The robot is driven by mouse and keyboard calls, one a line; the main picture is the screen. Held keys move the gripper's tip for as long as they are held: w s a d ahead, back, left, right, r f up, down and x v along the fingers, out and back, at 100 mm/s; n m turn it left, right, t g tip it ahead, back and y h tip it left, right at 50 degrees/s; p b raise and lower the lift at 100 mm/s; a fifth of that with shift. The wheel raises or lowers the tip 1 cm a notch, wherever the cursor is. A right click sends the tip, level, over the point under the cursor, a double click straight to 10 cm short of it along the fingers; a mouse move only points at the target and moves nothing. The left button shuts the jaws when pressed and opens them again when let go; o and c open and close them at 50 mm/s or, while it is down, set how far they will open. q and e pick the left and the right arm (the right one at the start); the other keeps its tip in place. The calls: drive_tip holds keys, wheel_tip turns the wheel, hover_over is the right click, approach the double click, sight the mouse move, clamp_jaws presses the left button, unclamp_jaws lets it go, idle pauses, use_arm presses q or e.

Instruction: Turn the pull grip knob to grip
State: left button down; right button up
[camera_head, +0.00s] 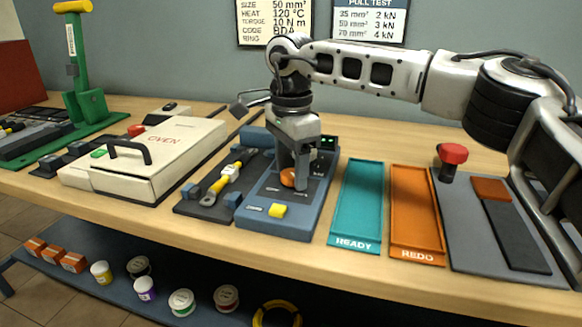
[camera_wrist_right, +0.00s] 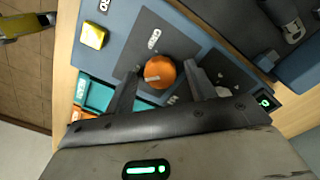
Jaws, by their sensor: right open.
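The orange pull grip knob (camera_head: 288,177) is on the blue pull-test unit (camera_head: 262,222), partly hidden by my right gripper in the head view. In the right wrist view the round knob (camera_wrist_right: 159,73) shows whole, on a dark plate with small labels I cannot read surely. A pale mark lies on its lower left part. My right gripper (camera_head: 296,180) points down over the unit. Its jaws (camera_wrist_right: 161,76) are open, one finger on each side of the knob; I cannot tell whether they touch it. My left gripper is not in view.
A yellow button (camera_head: 277,210) sits at the unit's front. A cable with a lug (camera_head: 222,182) lies left of the unit, beside the white oven (camera_head: 150,160). The teal READY tray (camera_head: 357,205) and orange REDO tray (camera_head: 416,212) lie right. A red knob (camera_head: 453,154) stands farther right.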

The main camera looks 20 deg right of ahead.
drive_tip(key=c, duration=1)
